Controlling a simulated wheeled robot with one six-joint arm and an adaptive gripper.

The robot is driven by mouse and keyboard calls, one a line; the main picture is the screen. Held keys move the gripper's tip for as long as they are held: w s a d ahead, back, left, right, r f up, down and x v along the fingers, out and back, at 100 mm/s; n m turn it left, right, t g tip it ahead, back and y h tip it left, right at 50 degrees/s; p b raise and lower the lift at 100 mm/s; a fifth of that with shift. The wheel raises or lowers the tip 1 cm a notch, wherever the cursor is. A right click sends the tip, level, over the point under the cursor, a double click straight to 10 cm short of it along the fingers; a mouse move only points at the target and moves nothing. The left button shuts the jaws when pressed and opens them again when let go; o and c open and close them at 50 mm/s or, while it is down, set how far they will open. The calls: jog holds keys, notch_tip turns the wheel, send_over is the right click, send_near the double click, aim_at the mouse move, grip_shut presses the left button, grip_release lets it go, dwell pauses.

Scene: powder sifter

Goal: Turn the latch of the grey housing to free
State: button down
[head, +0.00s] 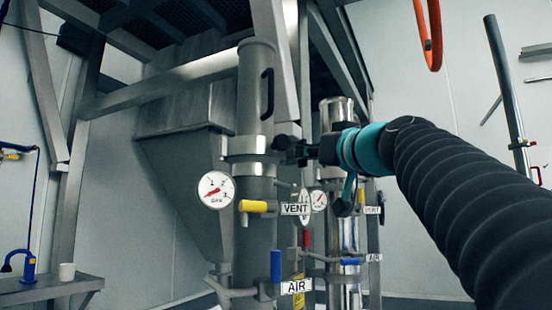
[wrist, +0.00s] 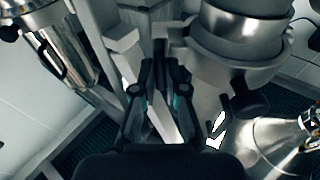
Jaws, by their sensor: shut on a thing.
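The grey housing (head: 256,95) is a tall upright cylinder with a dark handle and a bright clamp band (head: 249,145) around it, left of centre in the head view. My gripper (head: 284,147) reaches in from the right at the height of this band and is shut on the latch at its right side. The latch itself is mostly hidden by the dark fingers. In the wrist view my gripper (wrist: 160,72) has its two fingers close to grey metal parts, with the housing's rounded bands (wrist: 240,45) at upper right. The latch's exact angle cannot be told.
A pressure gauge (head: 216,190), a yellow VENT handle (head: 254,206) and a blue AIR handle (head: 276,265) sit below the band. A shiny second cylinder (head: 340,112) stands behind, to the right.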

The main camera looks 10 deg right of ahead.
jog(key=shift+w+f, duration=0.1)
jog(key=shift+f, duration=0.1)
dwell(0.3)
jog(key=c, duration=1.2)
grip_release()
jog(key=shift+r, duration=0.1)
jog(key=shift+v, duration=3.85)
